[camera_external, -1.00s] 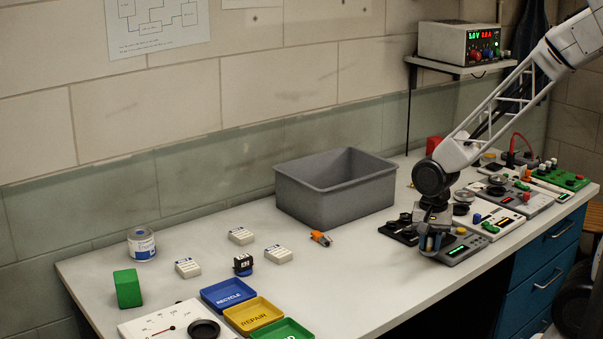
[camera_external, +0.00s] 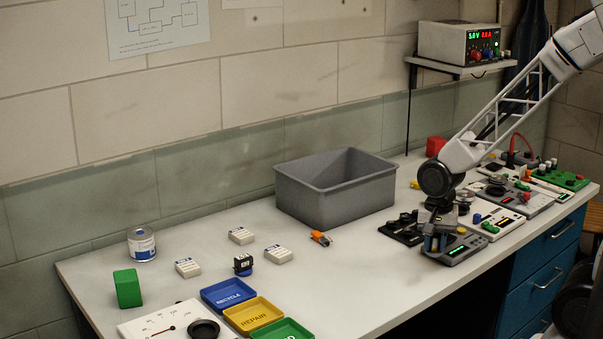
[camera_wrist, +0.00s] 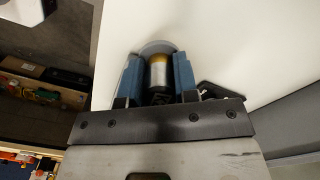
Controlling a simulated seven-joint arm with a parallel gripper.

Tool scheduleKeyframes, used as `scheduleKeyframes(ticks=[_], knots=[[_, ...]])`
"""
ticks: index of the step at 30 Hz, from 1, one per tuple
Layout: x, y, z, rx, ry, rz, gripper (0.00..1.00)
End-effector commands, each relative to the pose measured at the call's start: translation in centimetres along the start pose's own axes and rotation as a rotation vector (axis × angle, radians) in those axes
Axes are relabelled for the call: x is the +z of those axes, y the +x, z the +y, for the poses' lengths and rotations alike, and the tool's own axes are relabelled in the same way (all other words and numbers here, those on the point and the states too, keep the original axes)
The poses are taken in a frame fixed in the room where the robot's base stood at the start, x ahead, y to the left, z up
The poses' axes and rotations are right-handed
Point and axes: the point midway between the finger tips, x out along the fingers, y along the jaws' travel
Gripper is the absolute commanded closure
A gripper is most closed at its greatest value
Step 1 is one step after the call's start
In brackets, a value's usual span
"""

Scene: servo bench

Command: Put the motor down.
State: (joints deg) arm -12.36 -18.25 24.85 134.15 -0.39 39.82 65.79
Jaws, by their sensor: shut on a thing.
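The motor (camera_wrist: 160,76) is a small cylinder with a silver and gold body and a dark end. In the wrist view it sits between the two blue fingers of my gripper (camera_wrist: 157,58), which is shut on it. A grey rounded shape (camera_wrist: 156,46) shows just beyond the motor; I cannot tell whether they touch. In the external view my gripper (camera_external: 435,244) points down over the dark grey module with a green display (camera_external: 462,250). The motor is mostly hidden there by the fingers, and its height above the module is unclear.
A black fixture (camera_external: 398,231) lies just left of my gripper, and more modules (camera_external: 500,220) stand to its right. A grey bin (camera_external: 335,190) stands behind to the left. An orange part (camera_external: 320,238) lies on the bench. The bench front between the trays (camera_external: 253,314) and my gripper is clear.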

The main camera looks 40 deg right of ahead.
Motion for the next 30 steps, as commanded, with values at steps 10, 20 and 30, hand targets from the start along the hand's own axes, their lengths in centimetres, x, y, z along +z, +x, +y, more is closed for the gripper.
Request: scheduleKeyframes(ticks=[10, 20, 30], knots=[[0.0, -3.4, 0.0, -0.003, 0.0, 0.001, 0.97], [0.0, -8.6, 0.1, -0.004, 0.0, 0.002, 0.97], [-0.8, -11.1, -1.1, 0.0, -0.006, 0.0, 0.97]])
